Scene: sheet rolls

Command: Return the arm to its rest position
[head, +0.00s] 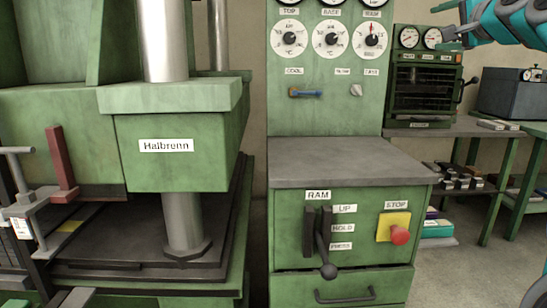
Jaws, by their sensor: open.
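My arm, in teal and grey, reaches in from the top right corner of the head view. My gripper (450,27) is at its left end, partly cut by the top edge of the picture. It is open, and no object shows in it. It appears in front of or beside the two dials of the green oven (424,80); I cannot tell the distance. Another teal part of mine shows at the right edge.
A green press labelled Halbrenn (180,155) stands at left. The control cabinet (340,215) has a ram lever (324,245) and a red stop button (400,235). Clear floor (470,280) shows at lower right.

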